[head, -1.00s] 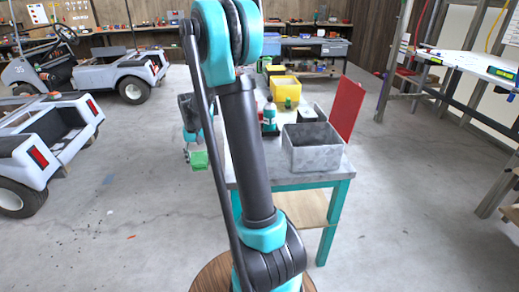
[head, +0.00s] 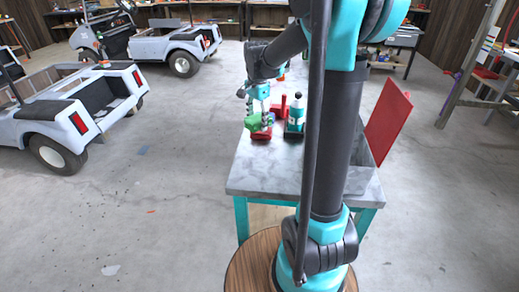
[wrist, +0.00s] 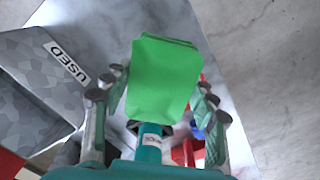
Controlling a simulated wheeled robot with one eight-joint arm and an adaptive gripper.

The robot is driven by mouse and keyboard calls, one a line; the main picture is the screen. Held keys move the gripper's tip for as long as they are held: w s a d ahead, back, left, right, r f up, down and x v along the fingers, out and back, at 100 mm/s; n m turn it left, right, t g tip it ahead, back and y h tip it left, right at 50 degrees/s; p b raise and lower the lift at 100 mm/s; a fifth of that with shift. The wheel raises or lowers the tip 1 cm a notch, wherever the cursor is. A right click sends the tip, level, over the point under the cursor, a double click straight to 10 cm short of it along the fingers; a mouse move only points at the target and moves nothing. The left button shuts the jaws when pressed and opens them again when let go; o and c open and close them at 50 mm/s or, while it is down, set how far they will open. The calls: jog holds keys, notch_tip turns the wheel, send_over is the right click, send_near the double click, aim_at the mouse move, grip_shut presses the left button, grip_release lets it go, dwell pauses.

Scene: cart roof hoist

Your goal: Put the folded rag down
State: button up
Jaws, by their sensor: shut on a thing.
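The folded rag (head: 252,123) is bright green. My gripper (head: 260,118) is shut on it, near the left side of the marble-topped table (head: 262,176) in the head view. In the wrist view the rag (wrist: 164,78) shows as a flat green slab between the fingers of my gripper (wrist: 160,100). The table surface (wrist: 130,15) shows behind it. I cannot tell whether the rag touches the table.
A grey bin (wrist: 35,85) marked USED is left in the wrist view. A red panel (head: 388,122) is at the table's right side. The near left table top is clear.

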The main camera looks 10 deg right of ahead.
aim_at(257, 154)
notch_tip(257, 154, down, 13)
jog(key=shift+f, duration=0.2)
dwell(0.3)
jog(key=shift+f, duration=0.15)
jog(key=o, duration=1.3)
notch_tip(257, 154, up, 12)
jog(key=shift+r, duration=0.2)
